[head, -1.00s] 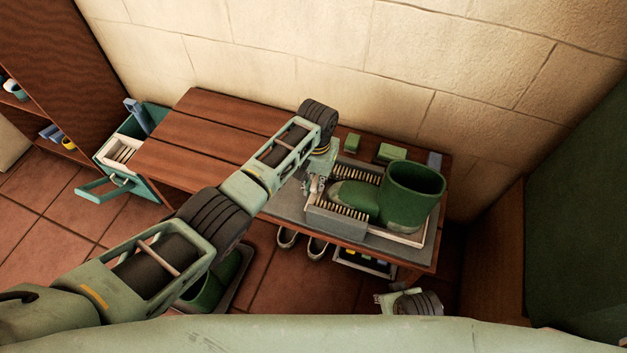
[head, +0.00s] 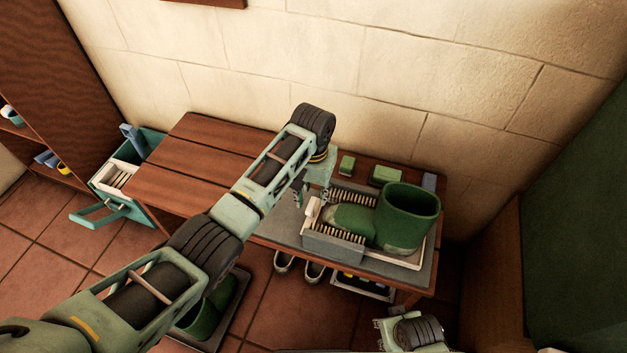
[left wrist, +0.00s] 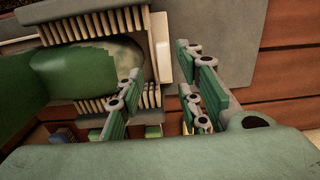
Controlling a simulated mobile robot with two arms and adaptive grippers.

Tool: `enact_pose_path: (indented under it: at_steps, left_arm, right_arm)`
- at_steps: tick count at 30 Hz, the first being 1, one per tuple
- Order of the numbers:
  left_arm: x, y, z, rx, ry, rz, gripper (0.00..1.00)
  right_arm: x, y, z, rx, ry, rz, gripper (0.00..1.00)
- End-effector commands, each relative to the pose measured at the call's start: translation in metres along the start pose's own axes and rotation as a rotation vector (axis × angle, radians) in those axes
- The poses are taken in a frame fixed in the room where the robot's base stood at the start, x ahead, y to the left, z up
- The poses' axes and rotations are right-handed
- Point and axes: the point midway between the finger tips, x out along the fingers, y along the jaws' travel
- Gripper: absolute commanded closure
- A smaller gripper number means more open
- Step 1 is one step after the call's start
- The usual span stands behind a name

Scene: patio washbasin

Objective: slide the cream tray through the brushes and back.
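The cream tray (head: 416,263) lies on the grey mat on the bench, with a green boot (head: 405,215) on it, toe to the left. The toe is between two bristle brushes, the rear brush (head: 352,197) and the front brush (head: 336,241). The tray's cream end piece (head: 311,213) sticks out at the left. My left gripper (head: 299,194) is just left of and behind that end. In the left wrist view its fingers (left wrist: 163,74) are apart and empty, with the cream end piece (left wrist: 160,48) showing between them. My right gripper (head: 384,324) is low at the front; its fingers are unclear.
Two green blocks (head: 386,175) stand along the bench's back edge by the wall. The left part of the wooden bench (head: 170,180) is clear. An open teal drawer (head: 115,190) is at the left. Shoes and another green boot (head: 200,318) are on the floor in front.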

Motion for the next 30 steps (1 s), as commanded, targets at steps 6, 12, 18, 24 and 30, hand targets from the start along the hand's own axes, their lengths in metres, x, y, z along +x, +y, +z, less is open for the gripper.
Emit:
enact_pose_path:
  at_steps: [6,12,18,24,30]
  left_arm:
    - [-0.043,0.000,-0.001,0.001,0.003,0.000,0.67]
    - [-0.062,0.001,0.000,0.000,0.000,0.001,0.67]
    - [-0.064,0.001,0.000,0.000,0.000,0.001,0.67]
    - [-0.063,0.001,0.000,0.000,-0.001,0.001,0.67]
    - [-0.053,0.008,0.022,-0.001,-0.006,0.010,0.67]
  right_arm:
    - [0.000,0.000,0.000,0.000,0.001,0.000,0.72]
    - [0.000,0.000,-0.001,0.000,0.001,0.000,0.72]
    - [0.000,0.000,-0.001,0.000,0.001,0.000,0.72]
    - [0.000,-0.001,0.000,0.000,0.000,-0.001,0.67]
    - [-0.003,-0.005,0.022,0.000,-0.007,-0.002,0.67]
